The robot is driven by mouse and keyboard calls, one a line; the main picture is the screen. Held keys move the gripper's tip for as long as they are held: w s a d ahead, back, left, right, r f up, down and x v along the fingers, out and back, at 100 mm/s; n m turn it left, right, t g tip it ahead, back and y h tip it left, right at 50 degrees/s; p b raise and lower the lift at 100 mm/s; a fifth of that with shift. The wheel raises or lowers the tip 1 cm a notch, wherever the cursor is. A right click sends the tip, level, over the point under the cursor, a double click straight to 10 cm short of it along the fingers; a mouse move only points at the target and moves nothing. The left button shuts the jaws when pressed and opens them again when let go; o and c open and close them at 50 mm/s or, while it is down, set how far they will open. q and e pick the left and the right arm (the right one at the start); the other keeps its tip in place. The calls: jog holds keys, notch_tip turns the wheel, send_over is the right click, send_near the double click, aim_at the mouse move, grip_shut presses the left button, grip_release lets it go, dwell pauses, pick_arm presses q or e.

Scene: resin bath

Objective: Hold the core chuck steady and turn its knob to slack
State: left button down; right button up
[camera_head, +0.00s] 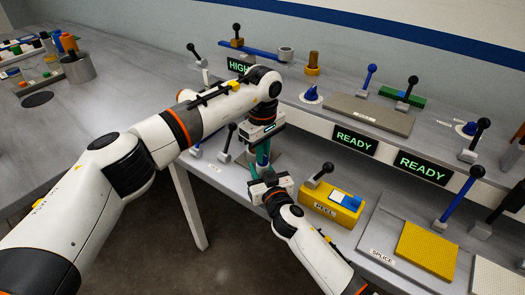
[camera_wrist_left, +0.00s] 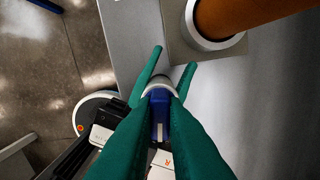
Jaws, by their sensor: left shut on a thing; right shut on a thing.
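In the left wrist view, a blue knob (camera_wrist_left: 159,112) with a pale round collar (camera_wrist_left: 160,82) lies between the green fingers of my left gripper (camera_wrist_left: 174,60). The collar looks like part of the core chuck; most of the chuck is hidden. In the head view my left gripper (camera_head: 262,155) points down over the lower bench and hides the knob. My right gripper (camera_head: 266,174) is just below it, coming from the bottom of the picture. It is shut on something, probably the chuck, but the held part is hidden. Its body (camera_wrist_left: 97,140) also shows in the left wrist view.
An orange-brown cylinder (camera_wrist_left: 232,16) stands in a pale ring close beyond my left fingertips. A yellow PEEL block (camera_head: 331,203) with a lever is right of the grippers. The upper shelf bears levers and signs reading READY (camera_head: 356,141). Open floor lies at left.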

pick_arm(q)
jog(key=n, duration=0.4)
jog(key=shift+n, duration=0.4)
jog(key=n, duration=1)
jog(key=shift+n, duration=2.6)
pick_arm(e)
jog(key=shift+a, duration=0.1)
pick_arm(q)
jog(key=shift+w, duration=0.1)
jog(key=c, duration=1.5)
grip_release()
jog(key=shift+o, duration=0.2)
